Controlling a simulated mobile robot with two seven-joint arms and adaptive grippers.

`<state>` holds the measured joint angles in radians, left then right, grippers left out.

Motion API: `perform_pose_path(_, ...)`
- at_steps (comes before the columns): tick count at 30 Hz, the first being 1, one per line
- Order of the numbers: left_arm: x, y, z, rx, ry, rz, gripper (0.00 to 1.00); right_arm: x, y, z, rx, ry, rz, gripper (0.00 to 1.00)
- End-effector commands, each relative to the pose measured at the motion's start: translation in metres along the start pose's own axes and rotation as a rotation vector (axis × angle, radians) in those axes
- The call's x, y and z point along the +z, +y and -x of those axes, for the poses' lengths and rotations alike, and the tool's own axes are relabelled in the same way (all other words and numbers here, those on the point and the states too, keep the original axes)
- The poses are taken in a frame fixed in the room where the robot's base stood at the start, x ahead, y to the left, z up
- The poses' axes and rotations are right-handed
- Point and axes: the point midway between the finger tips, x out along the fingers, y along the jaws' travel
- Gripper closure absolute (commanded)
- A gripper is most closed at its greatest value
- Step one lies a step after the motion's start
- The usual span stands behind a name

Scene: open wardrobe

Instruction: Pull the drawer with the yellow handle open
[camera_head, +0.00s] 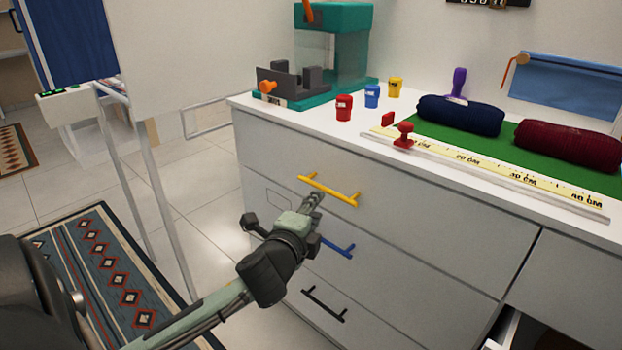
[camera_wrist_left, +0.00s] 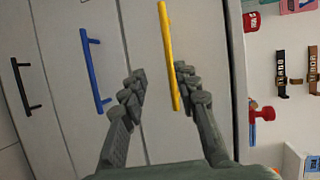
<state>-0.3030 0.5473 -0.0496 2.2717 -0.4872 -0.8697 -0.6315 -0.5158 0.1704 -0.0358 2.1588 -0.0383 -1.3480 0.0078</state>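The yellow handle (camera_head: 328,191) is a bar on the top drawer (camera_head: 420,215) of a white cabinet, and this drawer sits flush with the front. The fingers are apart and hold nothing. I cannot tell how far the fingertips are from the drawer front. My right gripper is not in view.
A blue handle (camera_head: 338,247) and a black handle (camera_head: 324,304) are on lower drawers. The cabinet top holds several small cups, a ruler (camera_head: 500,170) and two rolled cloths on a green mat. A patterned rug (camera_head: 110,270) lies on the floor at left.

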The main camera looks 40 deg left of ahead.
Motion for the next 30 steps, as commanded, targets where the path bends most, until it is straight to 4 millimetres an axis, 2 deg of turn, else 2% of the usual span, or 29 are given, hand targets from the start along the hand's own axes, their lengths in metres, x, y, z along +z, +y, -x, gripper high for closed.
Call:
perform_pose_path(1,-0.002,-0.007,0.0,-0.019,0.006,-0.022,0.69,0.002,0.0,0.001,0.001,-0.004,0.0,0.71)
perform_pose_path(5,-0.002,-0.013,-0.009,-0.034,0.008,-0.039,0.69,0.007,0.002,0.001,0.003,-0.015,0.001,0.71)
perform_pose_path(12,-0.002,-0.013,-0.047,-0.033,0.008,-0.036,0.69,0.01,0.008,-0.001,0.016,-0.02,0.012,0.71)
perform_pose_path(18,-0.002,-0.013,-0.071,-0.031,0.008,-0.035,0.69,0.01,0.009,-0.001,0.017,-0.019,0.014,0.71)
perform_pose_path(29,-0.003,-0.013,-0.077,-0.029,0.009,-0.035,0.69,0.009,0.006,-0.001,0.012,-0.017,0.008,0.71)
perform_pose_path(30,-0.003,-0.013,-0.077,-0.029,0.009,-0.035,0.73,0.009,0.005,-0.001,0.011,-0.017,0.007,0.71)
